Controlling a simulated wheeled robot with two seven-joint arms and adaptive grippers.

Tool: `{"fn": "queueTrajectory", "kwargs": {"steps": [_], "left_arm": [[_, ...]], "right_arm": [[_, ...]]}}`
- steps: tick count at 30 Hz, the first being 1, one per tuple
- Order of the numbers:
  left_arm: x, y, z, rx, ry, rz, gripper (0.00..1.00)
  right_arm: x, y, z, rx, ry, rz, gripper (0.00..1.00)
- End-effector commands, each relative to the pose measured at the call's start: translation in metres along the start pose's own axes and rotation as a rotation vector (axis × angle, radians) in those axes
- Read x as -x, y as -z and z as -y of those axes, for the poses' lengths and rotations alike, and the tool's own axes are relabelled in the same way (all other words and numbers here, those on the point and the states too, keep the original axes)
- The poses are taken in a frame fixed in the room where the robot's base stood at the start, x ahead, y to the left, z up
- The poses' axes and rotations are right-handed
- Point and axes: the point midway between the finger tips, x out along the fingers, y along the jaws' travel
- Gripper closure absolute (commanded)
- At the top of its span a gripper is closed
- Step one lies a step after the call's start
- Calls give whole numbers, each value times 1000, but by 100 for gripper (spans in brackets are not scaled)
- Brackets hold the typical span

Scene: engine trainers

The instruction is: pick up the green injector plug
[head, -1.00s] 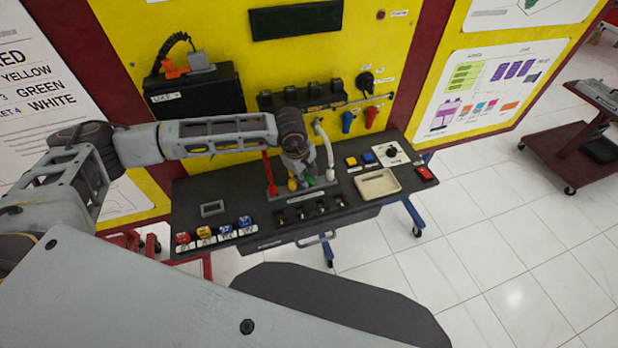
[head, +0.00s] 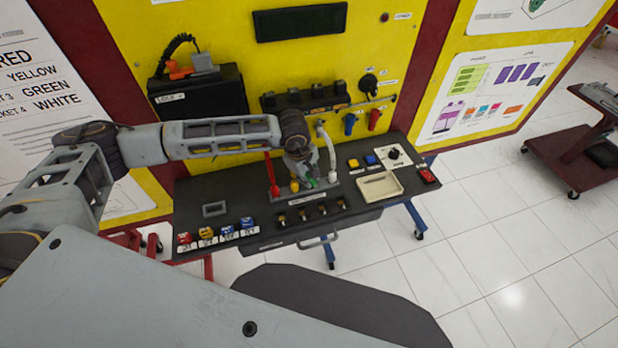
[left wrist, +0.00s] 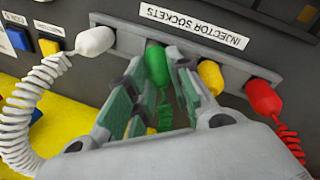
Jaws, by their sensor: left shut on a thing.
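The green injector plug (left wrist: 157,66) is between the fingers of my left gripper (left wrist: 160,74) in the left wrist view. The gripper is shut on it, and the plug's top end is at the grey injector sockets strip (left wrist: 130,43). I cannot tell whether it is still seated in its socket. In the head view my left gripper (head: 302,168) is over the console and partly hides the green plug (head: 310,183). The white plug (left wrist: 95,41), yellow plug (left wrist: 210,76) and red plug (left wrist: 263,97) are along the same strip. My right gripper is not in view.
The dark console (head: 238,203) carries several coloured buttons at left and a beige tray (head: 380,186) at right. The red coiled cord (left wrist: 287,138) and white coiled cord (left wrist: 22,105) hang close to the gripper. A yellow panel (head: 220,35) stands behind.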

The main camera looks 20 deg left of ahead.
Motion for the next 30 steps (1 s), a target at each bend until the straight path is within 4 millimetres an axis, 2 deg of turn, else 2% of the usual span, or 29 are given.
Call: {"fn": "queueTrajectory", "kwargs": {"steps": [8,22,30], "left_arm": [[17,1,-5,0,-4,-1,95],[80,0,-19,0,-3,0,95],[97,0,-22,-1,-1,1,95]], "right_arm": [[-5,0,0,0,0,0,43],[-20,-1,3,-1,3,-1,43],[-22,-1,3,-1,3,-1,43]]}}
